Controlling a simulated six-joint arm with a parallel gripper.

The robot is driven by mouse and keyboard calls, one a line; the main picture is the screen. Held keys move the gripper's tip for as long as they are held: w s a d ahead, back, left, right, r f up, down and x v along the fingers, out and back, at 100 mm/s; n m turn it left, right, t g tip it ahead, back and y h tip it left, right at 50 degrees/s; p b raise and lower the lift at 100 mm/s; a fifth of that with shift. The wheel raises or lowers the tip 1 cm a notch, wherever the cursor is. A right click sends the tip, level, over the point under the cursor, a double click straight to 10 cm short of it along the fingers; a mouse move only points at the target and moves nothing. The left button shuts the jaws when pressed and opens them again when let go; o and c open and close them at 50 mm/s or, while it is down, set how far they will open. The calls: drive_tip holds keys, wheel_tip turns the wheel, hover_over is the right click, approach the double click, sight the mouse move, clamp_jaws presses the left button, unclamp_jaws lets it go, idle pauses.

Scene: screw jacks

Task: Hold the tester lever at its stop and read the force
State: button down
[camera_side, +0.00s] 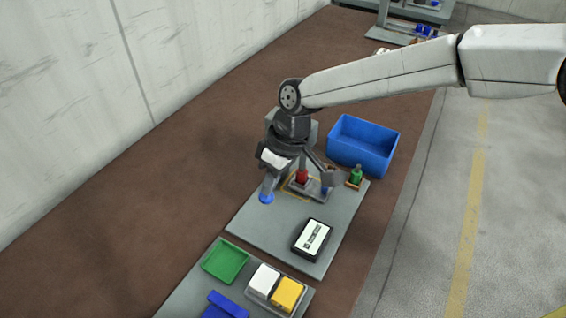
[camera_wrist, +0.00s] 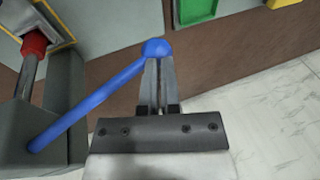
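The tester lever is a blue rod (camera_wrist: 92,103) with a round blue knob (camera_wrist: 157,48). In the wrist view it slants up from a dark grey body (camera_wrist: 62,120) at left. The knob also shows in the side view (camera_side: 266,198), below my gripper. My gripper (camera_wrist: 159,65) has its two fingers close together, with their tips at the knob. They look narrower than the knob and do not seem to span it. A red collar (camera_wrist: 33,44) sits on a grey rod beside the body. A black box with a white printed face (camera_side: 312,236) lies on the grey plate; its print is too small to read.
A blue bin (camera_side: 362,145) stands behind the grey plate (camera_side: 258,222), with a green bottle (camera_side: 355,175) near it. In front are a green tray (camera_side: 226,260), a white block (camera_side: 264,279), a yellow block (camera_side: 287,293) and a blue object (camera_side: 225,305). The plate's front left is clear.

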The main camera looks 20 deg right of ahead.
drive_tip(key=shift+s+f, duration=0.25)
drive_tip(key=shift+f, duration=0.1)
drive_tip(key=a+v, duration=0.1)
drive_tip(key=v, duration=1.3)
drive_tip(key=shift+r, duration=0.55)
drive_tip(key=shift+s, duration=0.1)
drive_tip(key=s+d+f+m+t+h, duration=0.1)
drive_tip(key=d+f+m, duration=0.2)
drive_tip(key=d, duration=0.8)
drive_tip(key=s+d+f+m+t+h, duration=0.15)
drive_tip(key=d+f, duration=0.25)
drive_tip(key=d, duration=0.7)
drive_tip(key=s+d+f+m+t+h, duration=0.1)
drive_tip(key=s+d+f+m, duration=0.3)
drive_tip(key=s+d, duration=0.8)
drive_tip(key=shift+s+d+f, duration=0.25)
drive_tip(key=shift+d+f, duration=0.4)
drive_tip(key=shift+f, duration=0.25)
